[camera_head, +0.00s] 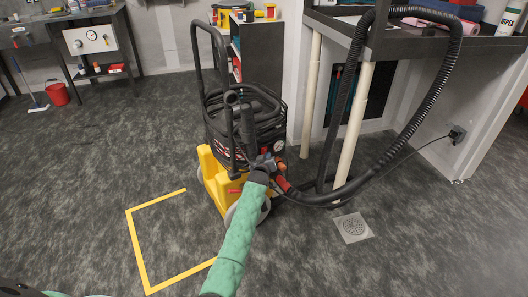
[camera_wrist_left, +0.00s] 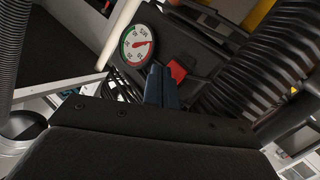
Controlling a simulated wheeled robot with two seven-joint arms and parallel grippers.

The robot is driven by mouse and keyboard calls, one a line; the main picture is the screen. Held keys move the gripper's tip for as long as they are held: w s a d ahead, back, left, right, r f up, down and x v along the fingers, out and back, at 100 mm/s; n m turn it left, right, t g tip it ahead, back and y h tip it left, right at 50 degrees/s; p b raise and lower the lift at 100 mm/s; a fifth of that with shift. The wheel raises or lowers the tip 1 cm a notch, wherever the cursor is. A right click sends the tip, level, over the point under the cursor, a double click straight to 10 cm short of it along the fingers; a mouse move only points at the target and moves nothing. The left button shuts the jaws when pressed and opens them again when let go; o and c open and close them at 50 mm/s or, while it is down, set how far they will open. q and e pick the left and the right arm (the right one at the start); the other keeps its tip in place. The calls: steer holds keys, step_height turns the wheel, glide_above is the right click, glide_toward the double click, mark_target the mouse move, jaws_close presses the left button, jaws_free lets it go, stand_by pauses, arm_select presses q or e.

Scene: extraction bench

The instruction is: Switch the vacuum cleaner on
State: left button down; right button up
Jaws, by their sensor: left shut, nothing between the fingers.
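The vacuum cleaner (camera_head: 222,133) stands on the floor in the head view, with a black upper body, a yellow base and a tall black handle. My left gripper (camera_head: 264,163) is at its front right side, below a round gauge (camera_head: 278,146). In the left wrist view, the gripper's dark fingers (camera_wrist_left: 161,80) are shut and empty. Their tips are right beside a red switch-like part (camera_wrist_left: 177,70) on the black panel. I cannot tell whether they touch it. The gauge (camera_wrist_left: 137,43) shows just above left of the fingertips. My right gripper is not in view.
A thick black ribbed hose (camera_head: 437,85) loops from the cleaner over the bench (camera_head: 400,46). A cable runs to a wall socket (camera_head: 457,134). A floor drain (camera_head: 353,227) lies at right. A yellow floor outline (camera_head: 139,248) and open floor lie at left.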

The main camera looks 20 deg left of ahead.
arm_select(q)
steer(key=shift+w+a+r, duration=0.1)
steer(key=shift+w+a, duration=0.15)
steer(key=shift+a, duration=0.05)
stand_by(0.4)
steer(key=shift+a, duration=0.1)
stand_by(0.4)
steer(key=shift+w+a+r, duration=0.1)
steer(key=shift+r, duration=0.1)
stand_by(0.4)
steer(key=shift+s+d+f+p, duration=0.25)
steer(key=shift+d+f+p, duration=0.05)
steer(key=shift+d+p, duration=0.1)
